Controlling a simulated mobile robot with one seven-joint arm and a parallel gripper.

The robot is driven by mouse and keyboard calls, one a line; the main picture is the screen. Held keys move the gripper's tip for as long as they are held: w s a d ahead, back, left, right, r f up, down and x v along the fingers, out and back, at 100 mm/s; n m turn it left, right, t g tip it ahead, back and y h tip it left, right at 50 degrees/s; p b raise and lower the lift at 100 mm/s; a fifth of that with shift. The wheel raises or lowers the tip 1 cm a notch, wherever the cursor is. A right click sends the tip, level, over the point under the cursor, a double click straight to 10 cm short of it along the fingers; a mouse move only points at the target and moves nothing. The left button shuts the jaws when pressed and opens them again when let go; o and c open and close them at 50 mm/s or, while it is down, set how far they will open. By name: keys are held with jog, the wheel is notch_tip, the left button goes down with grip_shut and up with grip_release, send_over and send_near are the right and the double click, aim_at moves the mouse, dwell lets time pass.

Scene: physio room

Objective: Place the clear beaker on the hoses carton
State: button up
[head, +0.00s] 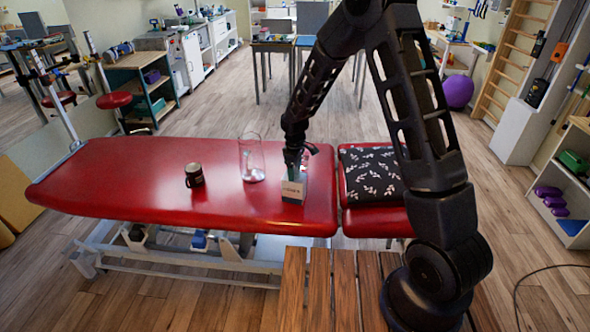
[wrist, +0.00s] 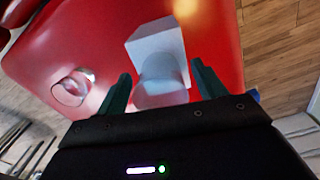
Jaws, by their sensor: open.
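The small pale carton (head: 292,194) stands on the red treatment table, with dark print on its front too small to read surely. It also shows in the wrist view (wrist: 147,42). A clear beaker (wrist: 160,92) is between my open fingers in the wrist view and appears to be on the carton's top; whether it rests fully there is hard to tell. In the head view my gripper (head: 296,169) is right above the carton and mostly hides the beaker. My gripper (wrist: 160,71) has a finger on either side of the beaker.
A tall clear glass vessel (head: 252,163) stands left of the carton and shows in the wrist view (wrist: 72,90). A dark mug (head: 194,176) stands farther left. A black leaf-patterned cushion (head: 368,173) lies to the right. The left end of the red table (head: 105,185) is clear.

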notch_tip(320, 180, up, 12)
jog(key=shift+s+r, duration=0.15)
jog(key=shift+r, duration=0.05)
dwell(0.4)
jog(key=s+d+r+m+t, duration=0.1)
jog(key=s+d+r+m, duration=0.2)
jog(key=d+r, duration=0.65)
jog(key=s+d+r+m+t, duration=0.1)
jog(key=s+d+r+m, duration=0.3)
jog(key=d+r, duration=0.55)
jog(key=s+d+r+m+t, duration=0.2)
jog(key=s+d+m, duration=0.6)
jog(key=s+d, duration=0.9)
jog(key=shift+s+r, duration=0.45)
jog(key=shift+s, duration=0.65)
jog(key=shift+d, duration=0.1)
